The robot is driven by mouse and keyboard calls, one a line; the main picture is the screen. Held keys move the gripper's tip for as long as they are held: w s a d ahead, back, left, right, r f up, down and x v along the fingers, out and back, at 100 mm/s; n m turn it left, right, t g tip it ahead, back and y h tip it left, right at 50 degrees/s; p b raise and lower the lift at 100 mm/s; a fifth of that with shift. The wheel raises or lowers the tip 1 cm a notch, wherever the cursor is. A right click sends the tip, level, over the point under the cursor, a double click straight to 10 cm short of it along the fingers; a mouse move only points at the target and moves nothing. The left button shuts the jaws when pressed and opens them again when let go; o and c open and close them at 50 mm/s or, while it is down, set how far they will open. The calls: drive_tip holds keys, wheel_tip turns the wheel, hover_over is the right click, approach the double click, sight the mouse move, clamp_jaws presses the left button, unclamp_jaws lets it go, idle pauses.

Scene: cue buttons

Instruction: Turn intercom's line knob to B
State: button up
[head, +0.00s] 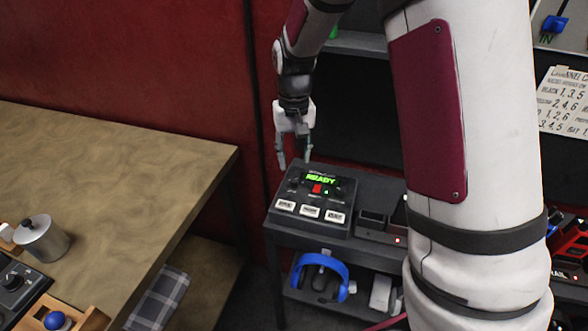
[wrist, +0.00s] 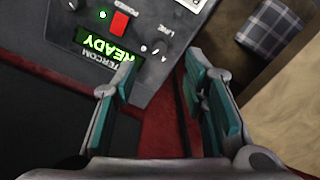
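The intercom (head: 310,212) is a dark box on a shelf, with a green display (head: 323,180) reading READY. It also shows in the wrist view (wrist: 75,15), upside down, with a red power switch (wrist: 119,22) and a "LINE" label. The dark line knob (wrist: 155,48) is beside that label, between my fingertips in the picture; its pointer setting is too small to read. My gripper (head: 295,162) is open and empty, pointing down above the intercom's back left part. Its teal-padded fingers show apart in the wrist view (wrist: 160,66).
A wooden table (head: 120,160) stands at the left, with a metal canister (head: 42,238) on it. A device with a red light (head: 380,225) sits right of the intercom. My arm hides part of the right side.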

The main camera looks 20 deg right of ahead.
drive_tip(key=shift+r, duration=2.25)
drive_tip(key=s+r+n+t, duration=0.1)
drive_tip(key=s+r+t, duration=0.3)
drive_tip(key=s+r, duration=1.2)
drive_tip(key=s+f+t, duration=0.1)
drive_tip(key=s+f, duration=0.1)
drive_tip(key=s, duration=0.8)
drive_tip(key=shift+s+d, duration=0.15)
drive_tip(key=shift+s, duration=0.25)
